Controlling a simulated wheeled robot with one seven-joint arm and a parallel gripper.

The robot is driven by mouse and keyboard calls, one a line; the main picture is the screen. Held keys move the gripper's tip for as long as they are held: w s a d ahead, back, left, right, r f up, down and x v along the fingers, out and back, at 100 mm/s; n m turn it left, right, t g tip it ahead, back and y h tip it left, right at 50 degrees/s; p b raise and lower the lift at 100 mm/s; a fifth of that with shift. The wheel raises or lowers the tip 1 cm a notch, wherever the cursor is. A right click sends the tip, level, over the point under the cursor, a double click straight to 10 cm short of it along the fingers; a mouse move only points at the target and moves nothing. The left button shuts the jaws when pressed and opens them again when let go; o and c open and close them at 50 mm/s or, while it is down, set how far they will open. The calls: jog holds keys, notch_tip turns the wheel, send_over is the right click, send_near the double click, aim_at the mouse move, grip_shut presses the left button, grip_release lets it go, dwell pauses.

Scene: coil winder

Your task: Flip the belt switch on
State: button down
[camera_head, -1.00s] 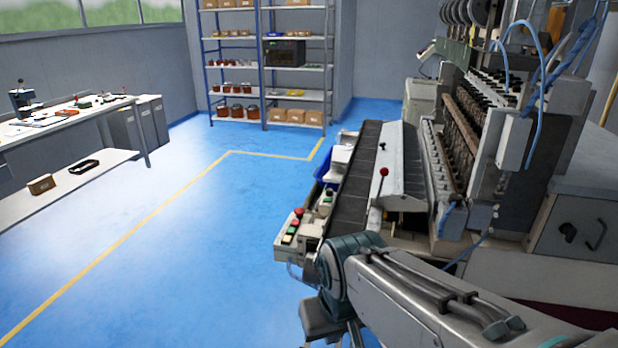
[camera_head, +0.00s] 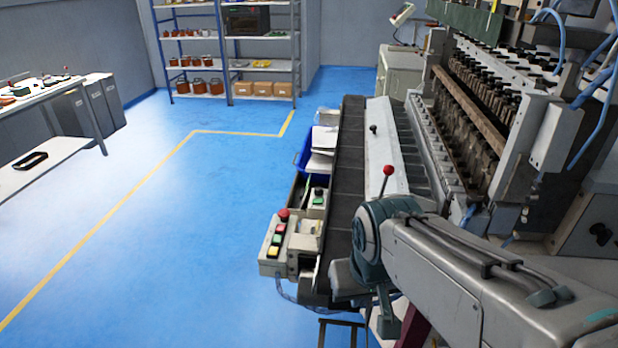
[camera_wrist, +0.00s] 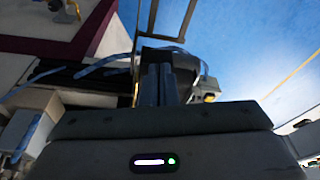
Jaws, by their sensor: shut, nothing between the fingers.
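I cannot tell for certain which control is the belt switch. A control box (camera_head: 272,242) with a red knob and coloured buttons sits at the near left end of the dark conveyor belt (camera_head: 349,150). A smaller box (camera_head: 318,198) with a green button stands just behind it, on the belt's left side. In the wrist view my gripper (camera_wrist: 160,80) is shut and empty, its fingers close together. It points past machine parts and blue floor, and I see no switch there.
The coil winder (camera_head: 480,120) stands right of the belt, with a red-balled lever (camera_head: 388,171) beside it. A blue bin (camera_head: 303,152) with papers is left of the belt. A shelf (camera_head: 230,60) stands at the back, a workbench (camera_head: 45,92) at left. The floor between is clear.

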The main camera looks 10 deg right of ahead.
jog(key=w+r+p, duration=0.3)
jog(key=w+r, duration=0.2)
jog(key=w, duration=0.3)
notch_tip(320, 180, up, 4)
jog(key=m+h+p, duration=0.2)
jog(key=m+p, duration=0.2)
jog(key=p, duration=0.3)
send_over(321, 200)
jog(key=s+a, duration=0.3)
jog(key=shift+w, duration=0.1)
jog(key=p+x, duration=0.1)
jog(key=x, duration=0.3)
jog(key=p+x, duration=0.1)
jog(key=x, duration=0.3)
jog(key=p+x, duration=0.2)
jog(key=x, duration=0.3)
jog(key=shift+s, duration=0.4)
jog(key=shift+d+f, duration=0.15)
jog(key=shift+f, duration=0.4)
